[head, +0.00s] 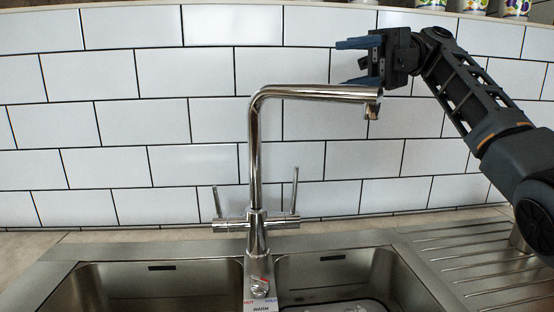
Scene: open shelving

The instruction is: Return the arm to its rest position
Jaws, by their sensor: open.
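My gripper (354,62) shows in the head view at the upper right, at the end of my black arm. Its two bluish fingers point left and are apart, with nothing between them. It is just above and behind or beside the spout end of the chrome tap (256,150) in the picture; I cannot tell the depth between them. My arm comes in from the right edge, over the drainer side.
A steel sink (70,255) with two basins lies below the tap. A ribbed drainer (475,262) is at the right. White tiles (110,120) form the wall behind. Several patterned cups (516,8) stand on a ledge at the top right.

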